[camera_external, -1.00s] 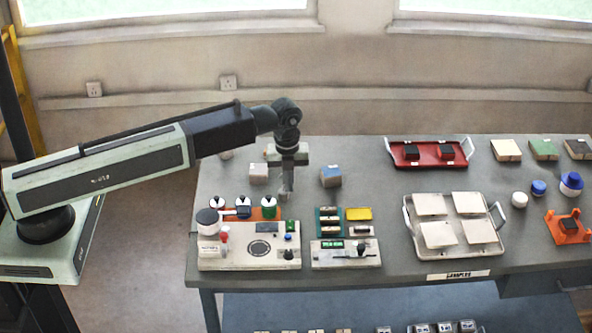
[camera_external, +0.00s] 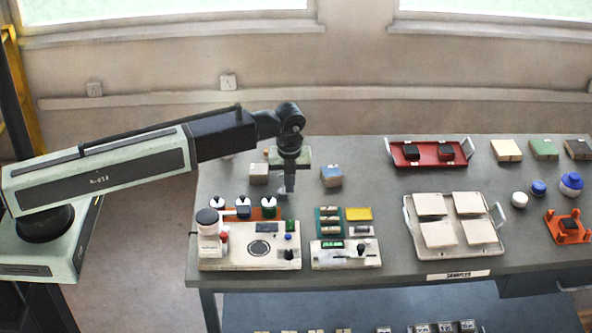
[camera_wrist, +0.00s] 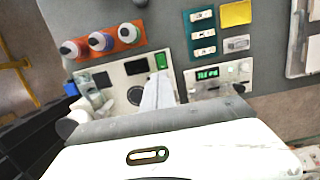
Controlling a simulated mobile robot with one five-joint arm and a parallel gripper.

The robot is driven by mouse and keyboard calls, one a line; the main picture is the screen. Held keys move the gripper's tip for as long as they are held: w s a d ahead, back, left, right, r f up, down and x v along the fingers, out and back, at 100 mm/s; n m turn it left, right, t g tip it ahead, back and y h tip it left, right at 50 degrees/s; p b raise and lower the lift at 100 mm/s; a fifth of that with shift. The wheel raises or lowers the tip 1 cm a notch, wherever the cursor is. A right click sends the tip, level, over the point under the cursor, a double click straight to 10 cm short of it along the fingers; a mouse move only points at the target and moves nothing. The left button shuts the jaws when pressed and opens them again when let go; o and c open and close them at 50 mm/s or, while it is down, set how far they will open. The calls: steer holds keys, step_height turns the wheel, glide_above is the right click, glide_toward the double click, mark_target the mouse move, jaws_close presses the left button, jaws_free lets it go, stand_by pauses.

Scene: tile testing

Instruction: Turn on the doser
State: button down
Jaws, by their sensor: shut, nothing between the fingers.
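Two cream bench devices stand at the front left of the table. The left one (camera_external: 255,262) carries a white bottle, a round plate, a dark knob and a green part; the wrist view shows it too (camera_wrist: 112,78). The right one (camera_external: 340,262) has a lit green display (camera_wrist: 207,73) and a knob. I cannot read which is the doser. My gripper (camera_external: 288,193) is shut and empty, pointing down behind the left device's right part. In the wrist view its fingers (camera_wrist: 158,92) overlap the left device's right side and hide part of it; contact cannot be told.
An orange rack (camera_wrist: 128,35) with several capped bottles stands behind the left device. A teal rack (camera_external: 329,229) and a yellow block (camera_external: 358,214) stand behind the right device. A tray (camera_external: 455,257) of pale tiles lies to the right. Small blocks stand behind my gripper.

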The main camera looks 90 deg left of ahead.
mark_target(290, 221)
steer(key=f+b, duration=0.4)
steer(key=a+f+b, duration=0.1)
steer(key=f+b, duration=0.3)
steer(key=f, duration=0.1)
steer(key=a+f+b, duration=0.1)
steer(key=f+b, duration=0.3)
steer(key=b, duration=0.1)
steer(key=shift+f, duration=0.3)
steer(key=shift+r, duration=0.1)
